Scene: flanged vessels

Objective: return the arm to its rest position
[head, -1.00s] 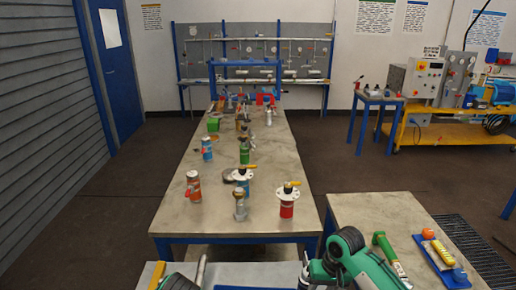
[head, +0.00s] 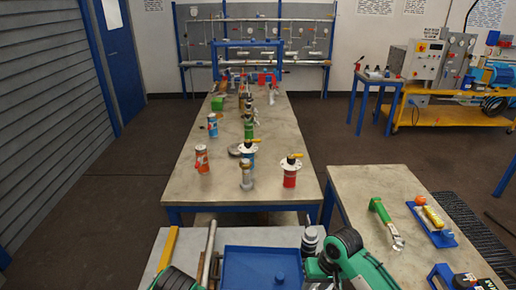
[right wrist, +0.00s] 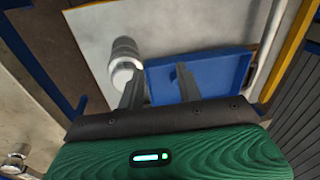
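My right arm (head: 362,262) is green and black and comes in at the bottom of the head view, right of a blue tray. Its gripper is hidden or out of frame there. In the right wrist view my right gripper (right wrist: 160,85) has its two dark fingers apart with nothing between them, over the blue tray (right wrist: 220,72). Part of my left arm (head: 174,280) shows at the bottom left of the head view; its gripper is out of frame.
A grey surface (head: 190,245) bears the blue tray (head: 240,262), a yellow bar (head: 168,250) and a metal cylinder (head: 310,240). A table (head: 375,185) at right bears a green-handled tool (head: 383,215) and a blue holder (head: 442,238).

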